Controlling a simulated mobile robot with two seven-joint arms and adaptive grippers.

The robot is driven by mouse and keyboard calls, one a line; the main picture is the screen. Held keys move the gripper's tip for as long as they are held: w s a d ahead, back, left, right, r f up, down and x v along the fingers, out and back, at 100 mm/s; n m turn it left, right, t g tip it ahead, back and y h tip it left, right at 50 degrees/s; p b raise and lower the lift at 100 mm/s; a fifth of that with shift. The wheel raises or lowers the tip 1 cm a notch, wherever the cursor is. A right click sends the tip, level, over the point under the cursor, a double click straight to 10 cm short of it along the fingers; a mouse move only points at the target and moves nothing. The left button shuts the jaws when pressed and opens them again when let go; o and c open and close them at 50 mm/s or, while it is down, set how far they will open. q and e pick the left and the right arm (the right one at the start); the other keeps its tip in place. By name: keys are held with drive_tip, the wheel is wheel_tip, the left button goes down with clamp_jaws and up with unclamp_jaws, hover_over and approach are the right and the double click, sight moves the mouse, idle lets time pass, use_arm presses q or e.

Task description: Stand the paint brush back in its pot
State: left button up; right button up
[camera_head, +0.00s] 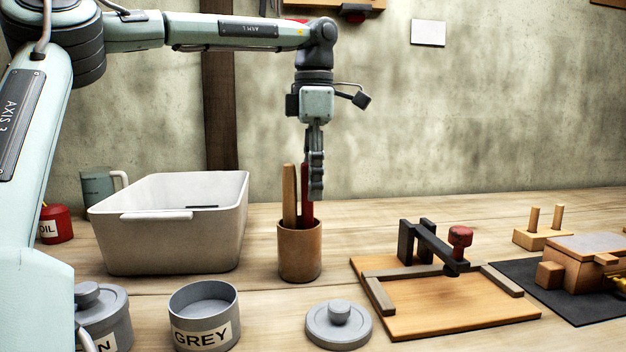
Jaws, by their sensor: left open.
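The pot (299,258) is a brown cylinder standing upright on the workbench. A slim red piece (306,203), which looks like the paint brush, stands in it, nearly upright with its lower end hidden inside. A light wooden stick (289,193) stands beside it in the same pot. My left gripper (315,190) points down just above the pot's right side, right beside the red piece. It is open, with its fingers seen nearly edge-on; whether they touch the red piece I cannot tell. My right gripper is not in view.
A pale bin (165,240) stands left of the pot. In front are an open GREY tin (204,318) and a loose grey lid (338,322). A wooden fixture (450,312) with a red knob lies to the right. Bare bench shows behind the fixture.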

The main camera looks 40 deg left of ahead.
use_arm(q)
wheel_tip(320, 180, up, 12)
idle(0.6)
drive_tip(key=shift+r, duration=0.1)
idle(1.2)
